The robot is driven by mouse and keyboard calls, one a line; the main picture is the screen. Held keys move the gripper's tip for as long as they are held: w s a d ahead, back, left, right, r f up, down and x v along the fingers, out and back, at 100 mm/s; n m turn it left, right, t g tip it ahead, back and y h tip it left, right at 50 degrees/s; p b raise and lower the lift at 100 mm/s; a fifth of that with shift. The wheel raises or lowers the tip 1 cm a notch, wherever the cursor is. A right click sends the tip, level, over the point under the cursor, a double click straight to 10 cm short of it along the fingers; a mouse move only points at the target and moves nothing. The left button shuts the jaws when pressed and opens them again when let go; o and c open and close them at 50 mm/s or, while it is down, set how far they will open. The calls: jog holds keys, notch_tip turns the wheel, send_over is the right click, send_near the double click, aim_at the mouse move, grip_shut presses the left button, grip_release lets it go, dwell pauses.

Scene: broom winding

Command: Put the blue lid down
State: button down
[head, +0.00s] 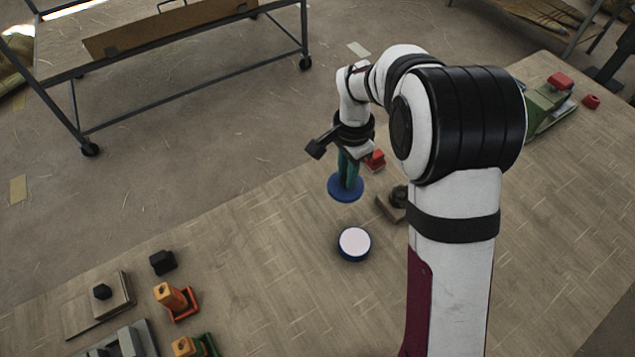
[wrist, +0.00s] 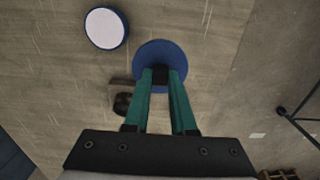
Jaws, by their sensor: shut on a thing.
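The blue lid (head: 345,190) is a round disc below my gripper (head: 348,172) in the head view. My gripper has green fingers, shut on a dark knob at the lid's middle; the wrist view shows the lid (wrist: 148,52) beyond the fingertips of my gripper (wrist: 160,76). The lid looks level. I cannot tell whether it touches the table or hangs above it. A round blue container (head: 354,244) with a pale top face stands apart from the lid, nearer the camera; it is at the upper left of the wrist view (wrist: 106,28).
A small wooden block with a dark round knob (head: 393,204) lies right of the lid, with a red piece (head: 375,160) behind. Orange parts (head: 176,299), a black piece (head: 162,262) and a wooden plate (head: 101,303) are at lower left. The table (head: 270,240) is bare left of the container.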

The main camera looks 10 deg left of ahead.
jog(key=a+f, duration=0.1)
jog(key=a, duration=0.1)
jog(key=a+f, duration=0.1)
jog(key=a, duration=0.1)
jog(key=a+f, duration=0.2)
jog(key=shift+w+a, duration=0.15)
jog(key=shift+a, duration=0.05)
jog(key=shift+a+f, duration=0.15)
jog(key=shift+f, duration=0.95)
jog(key=shift+a+f, duration=0.1)
jog(key=shift+f, duration=0.95)
jog(key=c, duration=0.7)
grip_release()
jog(key=shift+f, duration=0.1)
jog(key=shift+c, duration=0.2)
